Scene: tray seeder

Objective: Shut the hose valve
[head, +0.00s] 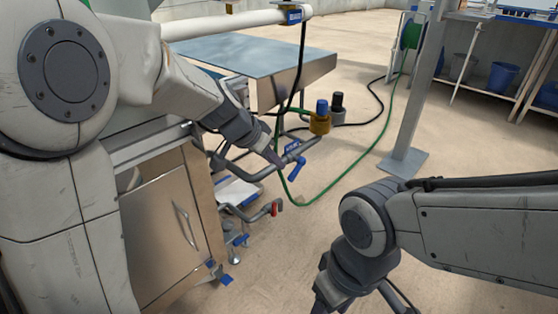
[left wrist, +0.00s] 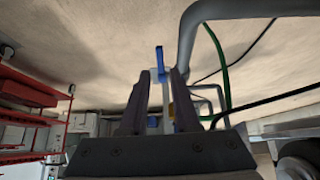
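A grey pipe (head: 246,174) carries a blue lever (head: 297,168) that hangs down at its right end, beside a blue tag (head: 293,146). I cannot read the tag. My left gripper (head: 274,159) is close to the pipe, just left of the lever. In the left wrist view the left gripper (left wrist: 161,74) has its fingers apart, with the blue lever (left wrist: 159,58) showing beyond and between the fingertips. Contact cannot be told. A green hose (head: 334,200) loops down behind the lever. My right gripper (head: 350,304) is at the bottom edge, partly cut off.
A red-handled valve (head: 276,207) sits lower, near the steel cabinet (head: 165,225). A brass fitting with a blue cap (head: 320,120) stands behind the lever. A metal table (head: 258,60) and a grey post (head: 415,95) stand farther back.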

